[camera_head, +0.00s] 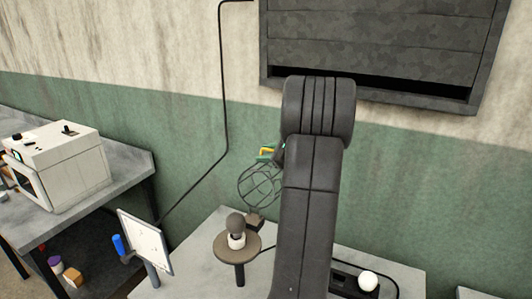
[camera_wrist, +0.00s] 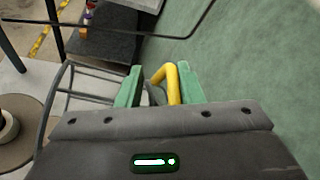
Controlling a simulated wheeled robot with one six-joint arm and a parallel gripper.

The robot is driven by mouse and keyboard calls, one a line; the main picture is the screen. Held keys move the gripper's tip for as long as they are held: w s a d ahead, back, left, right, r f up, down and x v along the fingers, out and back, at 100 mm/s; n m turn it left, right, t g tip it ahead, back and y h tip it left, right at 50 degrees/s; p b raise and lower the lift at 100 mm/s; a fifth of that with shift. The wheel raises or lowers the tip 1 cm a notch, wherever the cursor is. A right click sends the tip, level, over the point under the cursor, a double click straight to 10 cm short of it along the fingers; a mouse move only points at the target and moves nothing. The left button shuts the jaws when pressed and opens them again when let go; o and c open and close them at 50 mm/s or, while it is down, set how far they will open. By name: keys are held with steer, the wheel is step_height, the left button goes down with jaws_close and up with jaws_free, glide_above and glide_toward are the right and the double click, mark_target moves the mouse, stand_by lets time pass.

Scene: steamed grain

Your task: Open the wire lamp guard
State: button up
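The wire lamp guard (camera_head: 262,183) is a dark round cage, tilted up behind and to the right of the grey bulb (camera_head: 236,222). The bulb stands uncovered in a white socket on a brown round disc (camera_head: 224,247). Dark guard wires (camera_wrist: 92,72) also show in the wrist view. A yellow handle (camera_wrist: 172,84) lies between the green fingertips of my gripper (camera_wrist: 158,84). It sits against the right finger, with a gap beside the left finger, so my gripper looks open around it. In the head view my gripper (camera_head: 268,152) is at the top of the guard, partly hidden by my arm.
A white oven-like machine (camera_head: 62,165) is on the left bench. A dark shutter (camera_head: 380,40) hangs on the wall.

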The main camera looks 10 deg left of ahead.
steer(key=shift+r, duration=0.15)
steer(key=b+v, duration=0.3)
steer(key=v, duration=1.1)
